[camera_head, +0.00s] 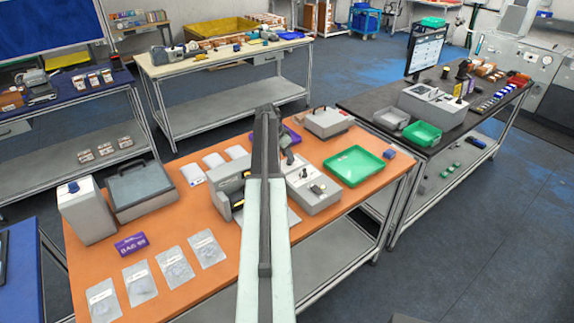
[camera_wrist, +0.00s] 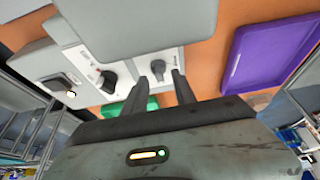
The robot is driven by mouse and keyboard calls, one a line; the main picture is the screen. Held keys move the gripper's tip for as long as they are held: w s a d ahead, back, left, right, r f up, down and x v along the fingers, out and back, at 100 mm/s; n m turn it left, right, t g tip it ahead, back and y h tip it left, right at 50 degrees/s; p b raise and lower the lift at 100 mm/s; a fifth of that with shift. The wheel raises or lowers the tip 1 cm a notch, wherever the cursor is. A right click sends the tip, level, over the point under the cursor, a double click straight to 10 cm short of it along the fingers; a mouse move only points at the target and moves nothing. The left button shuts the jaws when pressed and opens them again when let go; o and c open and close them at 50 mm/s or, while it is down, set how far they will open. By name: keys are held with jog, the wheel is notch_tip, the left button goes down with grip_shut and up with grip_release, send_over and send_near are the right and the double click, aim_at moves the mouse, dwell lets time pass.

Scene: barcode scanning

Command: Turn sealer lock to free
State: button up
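The grey sealer (camera_head: 232,184) stands on the orange table, partly hidden by my arm. Its light control panel (camera_head: 314,190) lies to the right of my arm. In the wrist view, the panel carries a small grey knob (camera_wrist: 158,69), a black knob with a red mark (camera_wrist: 107,81) and a dark rocker-like switch (camera_wrist: 58,84). No label tells me which is the lock. My gripper (camera_wrist: 160,82) is open, its two dark fingers apart, with the grey knob showing between their tips. I cannot tell whether either finger touches it.
A green tray (camera_head: 354,166) lies right of the panel and a grey lidded box (camera_head: 328,121) behind it. Several clear pouches (camera_head: 172,267) and a grey case (camera_head: 140,188) occupy the table's left.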

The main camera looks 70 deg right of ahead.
jog(key=shift+x, duration=0.75)
jog(key=shift+r, duration=0.1)
